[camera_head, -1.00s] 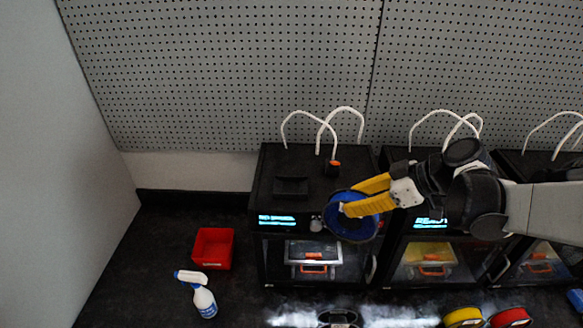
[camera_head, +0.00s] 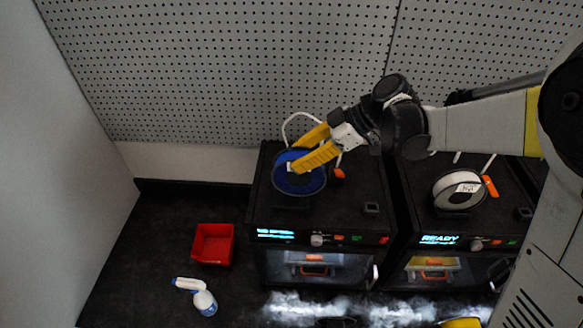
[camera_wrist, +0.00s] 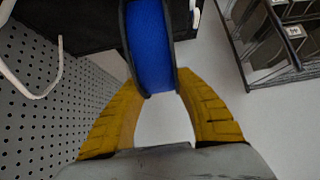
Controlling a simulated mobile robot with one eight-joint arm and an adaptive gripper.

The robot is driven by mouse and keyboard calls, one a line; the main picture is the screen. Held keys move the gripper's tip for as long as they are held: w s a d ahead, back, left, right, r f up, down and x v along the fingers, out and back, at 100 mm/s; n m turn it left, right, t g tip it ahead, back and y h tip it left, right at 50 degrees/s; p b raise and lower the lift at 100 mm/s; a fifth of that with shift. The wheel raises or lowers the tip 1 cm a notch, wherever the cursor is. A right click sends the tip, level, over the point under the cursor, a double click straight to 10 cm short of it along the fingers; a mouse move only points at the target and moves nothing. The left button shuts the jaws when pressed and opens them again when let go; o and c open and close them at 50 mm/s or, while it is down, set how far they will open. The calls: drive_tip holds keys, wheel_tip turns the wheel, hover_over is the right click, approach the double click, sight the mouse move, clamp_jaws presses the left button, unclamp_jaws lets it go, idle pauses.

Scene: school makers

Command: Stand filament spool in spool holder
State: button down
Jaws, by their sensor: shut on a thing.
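The blue filament spool (camera_head: 288,182) has black rims and is upright above the top of the left printer (camera_head: 345,215), in front of its white tube. My gripper (camera_head: 298,162) reaches in from the right with its yellow fingers shut on the spool. In the wrist view the spool (camera_wrist: 152,45) sits between the two fingers. The spool holder on that printer's top is mostly hidden behind the spool. I cannot tell whether the spool touches it or hangs just above it.
Another printer (camera_head: 440,222) to the right carries a white spool (camera_head: 459,190) on its top. A red bin (camera_head: 213,243) and a spray bottle (camera_head: 203,301) are on the black counter at left. A pegboard wall (camera_head: 230,70) rises behind.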

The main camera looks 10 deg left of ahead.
sight(292, 171)
drive_tip(key=shift+a+f, duration=0.5)
drive_tip(key=shift+a, duration=0.4)
wheel_tip(292, 171, down, 4)
drive_tip(key=shift+w+f+p, duration=0.15)
drive_tip(key=shift+p, duration=0.35)
drive_tip(key=c, duration=0.9)
unclamp_jaws()
drive_tip(key=shift+c, duration=0.2)
